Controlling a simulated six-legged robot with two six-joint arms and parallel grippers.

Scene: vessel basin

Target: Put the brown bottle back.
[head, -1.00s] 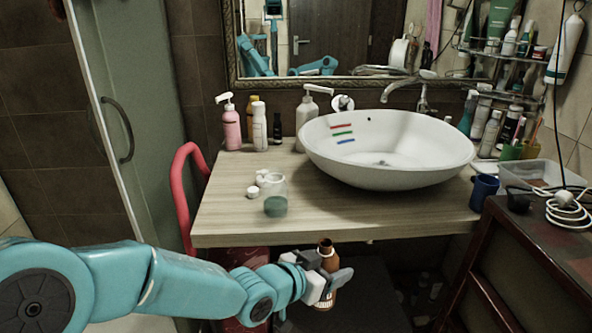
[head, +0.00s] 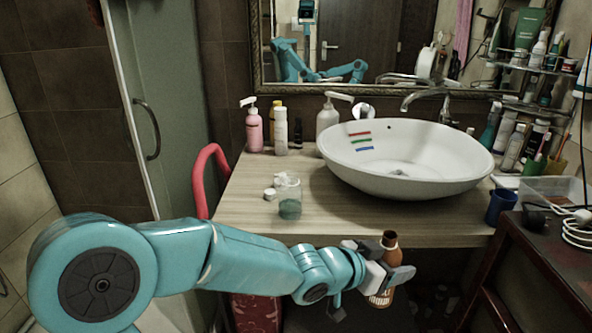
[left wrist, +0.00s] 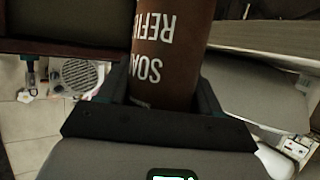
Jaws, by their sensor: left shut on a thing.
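The brown bottle (head: 389,241) is upright in my left gripper (head: 388,273), in front of the counter's front edge. Its open neck stands at about the height of the counter edge in the head view. In the left wrist view the brown bottle (left wrist: 172,50) fills the space between the fingers, and its white lettering reads "SOAP REFILL" in part. My left gripper (left wrist: 165,100) is shut on it. The wooden counter (head: 240,205) lies just behind the bottle. My right gripper does not show.
The white basin (head: 460,180) takes up the counter's right half. A clear jar (head: 289,198) with green liquid and white caps stand left of it. Pump bottles (head: 254,130) line the back. A blue cup (head: 501,207) stands at the right. The counter's front left is clear.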

